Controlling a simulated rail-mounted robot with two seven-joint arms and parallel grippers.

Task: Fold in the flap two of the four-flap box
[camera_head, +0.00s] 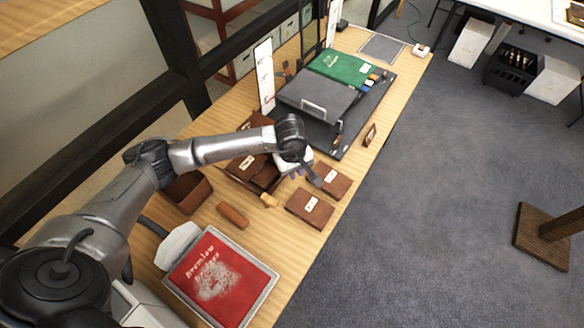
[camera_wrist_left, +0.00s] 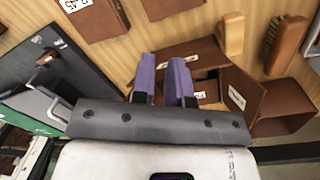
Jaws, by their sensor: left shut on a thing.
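The four-flap box (camera_head: 240,178) is brown and lies open on the wooden table, partly hidden by my left arm and gripper. It also shows in the left wrist view (camera_wrist_left: 242,92), with a labelled flap on its right side and a small label inside. My left gripper (camera_head: 303,172) is over the box's right edge. In the left wrist view its two purple fingers (camera_wrist_left: 163,72) are close together at the box's near-left side. They are shut on a brown flap, mostly hidden between them. I cannot tell which numbered flap it is. My right gripper is not in view.
Two flat labelled brown cases (camera_head: 309,208) (camera_head: 332,180) lie right of the box near the table edge.

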